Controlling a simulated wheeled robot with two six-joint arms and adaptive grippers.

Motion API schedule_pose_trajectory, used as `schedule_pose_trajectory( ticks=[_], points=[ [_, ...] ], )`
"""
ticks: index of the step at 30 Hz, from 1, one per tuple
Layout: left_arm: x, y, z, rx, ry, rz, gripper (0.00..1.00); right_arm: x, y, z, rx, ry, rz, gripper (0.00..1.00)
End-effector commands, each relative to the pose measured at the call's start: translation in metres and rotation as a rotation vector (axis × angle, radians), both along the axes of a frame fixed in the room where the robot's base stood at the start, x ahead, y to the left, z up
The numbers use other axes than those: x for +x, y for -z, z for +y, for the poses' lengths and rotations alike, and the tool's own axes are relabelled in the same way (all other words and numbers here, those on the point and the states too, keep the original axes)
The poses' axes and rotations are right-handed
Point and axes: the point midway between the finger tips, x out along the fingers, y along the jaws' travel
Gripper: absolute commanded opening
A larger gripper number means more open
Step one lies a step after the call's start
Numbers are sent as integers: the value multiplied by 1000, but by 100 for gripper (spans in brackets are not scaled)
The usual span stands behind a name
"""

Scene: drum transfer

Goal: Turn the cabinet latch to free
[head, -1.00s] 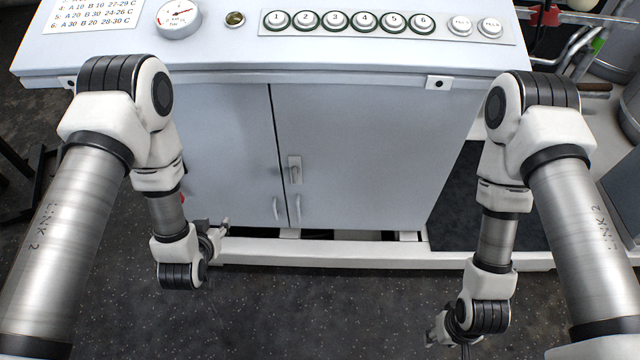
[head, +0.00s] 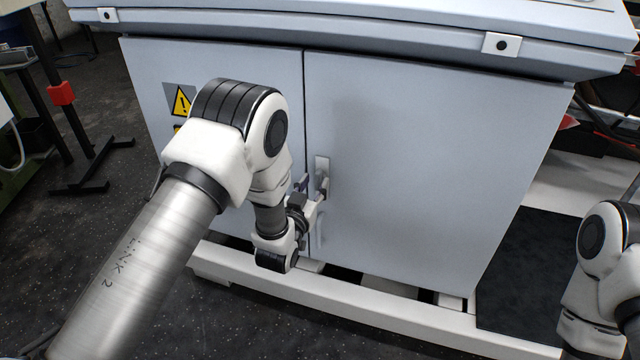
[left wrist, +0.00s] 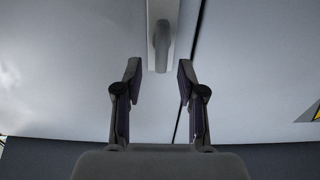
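The cabinet latch (head: 322,168) is a small pale plate with a grey handle, mounted on the cabinet's right door (head: 420,170) beside the seam. In the left wrist view the latch handle (left wrist: 161,45) lies lengthwise along its plate. My left gripper (head: 313,190) is at the latch in the head view, its tips partly hidden. In the left wrist view the left gripper (left wrist: 160,75) is open, with one finger to each side of the handle's line. The handle is just beyond the tips, with no visible contact. My right gripper is out of view.
The cabinet's left door (head: 220,75) carries a yellow warning sign (head: 180,101). The worktop edge (head: 350,28) overhangs the doors. A white base rail (head: 370,310) runs along the floor below. A black stand with a red part (head: 61,93) is at the left.

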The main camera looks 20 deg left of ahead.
Motion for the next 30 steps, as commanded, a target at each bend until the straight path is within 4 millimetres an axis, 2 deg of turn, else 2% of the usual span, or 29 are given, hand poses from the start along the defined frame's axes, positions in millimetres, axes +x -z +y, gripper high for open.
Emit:
schedule_pose_trajectory(
  ticks=[3, 6, 14, 15, 18, 30],
  points=[
    [22, 3, 0, 0, -1, -2, 40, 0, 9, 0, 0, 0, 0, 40],
    [34, 2, -1, 0, -1, 0, 40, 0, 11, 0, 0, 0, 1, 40],
    [38, 1, -1, 0, -1, 2, 40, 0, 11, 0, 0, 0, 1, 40],
    [38, 1, -1, 0, 0, 2, 32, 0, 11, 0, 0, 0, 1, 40],
    [38, 1, -1, 0, 0, 2, 0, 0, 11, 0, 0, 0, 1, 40],
    [38, 1, -2, 24, 0, 1, 0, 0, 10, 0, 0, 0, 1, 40]
  ],
)
